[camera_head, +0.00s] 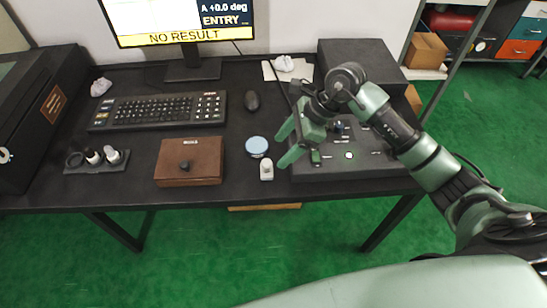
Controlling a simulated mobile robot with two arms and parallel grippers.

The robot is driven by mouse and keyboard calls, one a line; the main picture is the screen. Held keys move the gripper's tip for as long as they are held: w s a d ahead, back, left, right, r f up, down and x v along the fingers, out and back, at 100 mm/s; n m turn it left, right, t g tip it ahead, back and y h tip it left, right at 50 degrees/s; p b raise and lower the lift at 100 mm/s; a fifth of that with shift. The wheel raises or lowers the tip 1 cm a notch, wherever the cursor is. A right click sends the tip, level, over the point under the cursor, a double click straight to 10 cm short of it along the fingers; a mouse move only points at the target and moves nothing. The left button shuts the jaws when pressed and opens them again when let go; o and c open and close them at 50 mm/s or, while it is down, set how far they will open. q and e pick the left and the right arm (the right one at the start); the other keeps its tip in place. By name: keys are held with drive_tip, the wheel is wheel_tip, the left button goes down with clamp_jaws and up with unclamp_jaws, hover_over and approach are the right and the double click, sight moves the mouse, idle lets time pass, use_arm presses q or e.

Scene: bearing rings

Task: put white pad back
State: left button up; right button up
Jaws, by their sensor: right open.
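My right gripper (284,147) is open and empty, with its two green fingers pointing left over the desk, at the left edge of the dark control box (333,172). Just left of the fingertips is a round pale blue-white pad (257,146) with a dark rim. I cannot tell for sure which of these is the white pad. My left gripper is out of view.
A brown box (189,161), a small tray with dark and metal parts (85,166), a keyboard (158,112) and a mouse (252,101) are on the black desk. The monitor (180,20) reads "NO RESULT".

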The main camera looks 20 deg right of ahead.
drive_tip(key=shift+v, duration=1.2)
